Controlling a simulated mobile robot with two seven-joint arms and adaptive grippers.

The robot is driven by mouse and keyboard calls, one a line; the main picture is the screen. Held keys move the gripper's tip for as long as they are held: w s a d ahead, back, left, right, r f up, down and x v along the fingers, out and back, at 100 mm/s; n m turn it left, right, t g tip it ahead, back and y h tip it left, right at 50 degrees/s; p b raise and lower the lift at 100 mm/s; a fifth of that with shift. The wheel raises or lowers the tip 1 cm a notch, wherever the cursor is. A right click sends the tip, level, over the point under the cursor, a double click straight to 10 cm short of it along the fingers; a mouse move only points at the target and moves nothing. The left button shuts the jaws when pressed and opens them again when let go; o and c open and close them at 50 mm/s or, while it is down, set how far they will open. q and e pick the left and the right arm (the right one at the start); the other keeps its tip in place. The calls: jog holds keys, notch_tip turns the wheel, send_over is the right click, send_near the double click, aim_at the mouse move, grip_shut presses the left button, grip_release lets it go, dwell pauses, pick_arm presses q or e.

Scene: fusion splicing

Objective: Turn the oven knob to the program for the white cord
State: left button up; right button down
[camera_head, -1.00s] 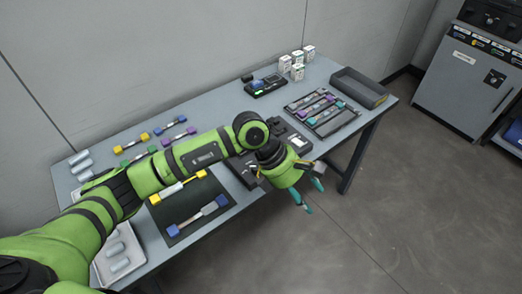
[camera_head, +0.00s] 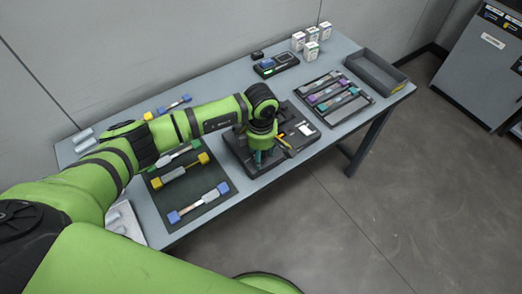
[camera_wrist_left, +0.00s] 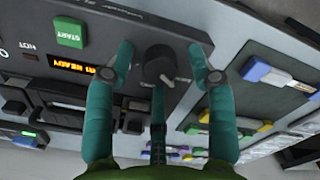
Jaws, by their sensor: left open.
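The oven knob (camera_wrist_left: 158,66) is a dark round knob with a pale pointer mark, on a grey panel in the left wrist view. In the head view the black machine (camera_head: 236,150) sits mid-table, partly hidden by my left gripper. My left gripper (camera_wrist_left: 160,58) is open, its teal fingers on either side of the knob; I cannot tell whether they touch it. It also shows in the head view (camera_head: 264,156), pointing down. My right gripper is not in view.
A dark mat (camera_head: 213,181) with several cords lies left of the machine. A cord rack (camera_head: 328,120), small white boxes (camera_head: 311,52), a black device (camera_head: 276,66) and a grey bin (camera_head: 397,86) stand on the right. A grey cabinet (camera_head: 478,80) stands beyond the table.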

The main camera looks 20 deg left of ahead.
pick_arm(q)
jog(key=c, duration=1.1)
grip_shut()
jog(key=shift+f, duration=0.1)
jog(key=shift+f+m+b, duration=0.15)
jog(key=shift+m+b, duration=0.45)
jog(key=shift+b, duration=0.5)
jog(key=m+b, duration=0.8)
jog(key=b, duration=0.3)
jog(key=shift+m+b, duration=0.85)
jog(key=shift+m, duration=0.05)
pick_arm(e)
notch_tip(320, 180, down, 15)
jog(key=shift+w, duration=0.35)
pick_arm(q)
jog(key=shift+r, duration=0.2)
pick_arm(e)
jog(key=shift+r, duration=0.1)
